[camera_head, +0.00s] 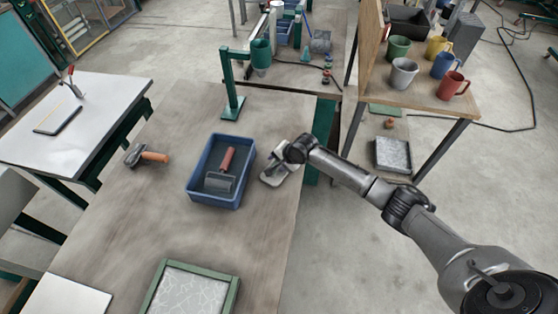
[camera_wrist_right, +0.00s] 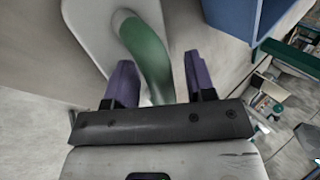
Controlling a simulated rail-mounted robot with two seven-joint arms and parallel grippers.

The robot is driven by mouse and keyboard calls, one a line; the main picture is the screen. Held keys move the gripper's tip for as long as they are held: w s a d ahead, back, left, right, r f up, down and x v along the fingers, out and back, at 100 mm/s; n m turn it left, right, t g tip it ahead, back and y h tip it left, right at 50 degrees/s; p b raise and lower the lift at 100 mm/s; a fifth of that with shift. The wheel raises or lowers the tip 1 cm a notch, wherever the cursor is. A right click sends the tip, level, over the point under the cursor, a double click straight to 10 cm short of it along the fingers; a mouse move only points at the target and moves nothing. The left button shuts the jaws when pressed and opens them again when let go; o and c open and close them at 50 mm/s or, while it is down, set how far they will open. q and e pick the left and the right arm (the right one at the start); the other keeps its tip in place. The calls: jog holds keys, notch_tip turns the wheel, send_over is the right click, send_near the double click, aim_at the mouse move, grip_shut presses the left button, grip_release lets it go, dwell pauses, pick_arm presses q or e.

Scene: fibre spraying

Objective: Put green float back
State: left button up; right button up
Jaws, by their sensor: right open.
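The green float shows in the right wrist view as a pale flat plate (camera_wrist_right: 92,28) with a curved green handle (camera_wrist_right: 150,55). In the head view the float's pale plate (camera_head: 268,181) lies at the right edge of the wooden bench, partly hidden by my right gripper (camera_head: 277,170). In the right wrist view my right gripper (camera_wrist_right: 160,78) is open. The green handle runs between its two purple fingers, with gaps visible beside it. Whether the fingers touch it I cannot tell. My left gripper is in neither view.
A blue tray (camera_head: 190,187) holding a roller (camera_head: 221,178) stands left of the float. An orange-handled tool (camera_head: 150,156), a green stand (camera_head: 233,105) and a green-framed panel (camera_head: 190,290) are on the bench. Mugs stand on a shelf (camera_head: 425,97) at right. The bench's middle front is clear.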

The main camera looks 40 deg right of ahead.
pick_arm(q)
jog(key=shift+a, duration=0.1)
pick_arm(e)
jog(key=shift+r, duration=0.15)
